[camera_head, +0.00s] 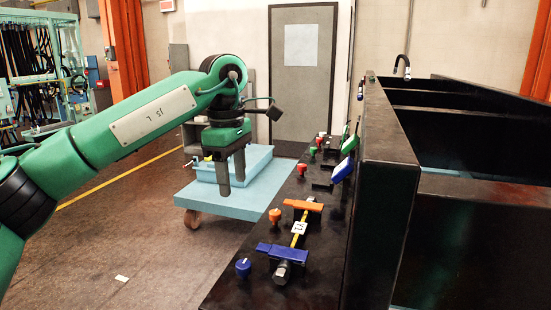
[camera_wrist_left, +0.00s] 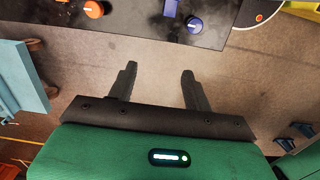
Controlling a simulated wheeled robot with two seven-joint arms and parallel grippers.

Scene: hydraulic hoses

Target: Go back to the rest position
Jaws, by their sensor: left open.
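My left gripper (camera_head: 232,168) hangs with its fingers pointing down, left of the black bench panel and in front of the light blue cart in the head view. It is open and empty; the left wrist view shows its two dark fingers (camera_wrist_left: 160,85) apart with only floor between them. My left arm (camera_head: 130,125) reaches in from the left, green with a white label plate. My right gripper is in neither view.
The black bench (camera_head: 375,180) with coloured knobs and hose fittings fills the right. An orange handle (camera_head: 303,205) and a blue handle (camera_head: 282,253) lie on its panel. A light blue cart (camera_head: 200,202) stands behind my gripper. The floor (camera_head: 130,240) at left is mostly clear.

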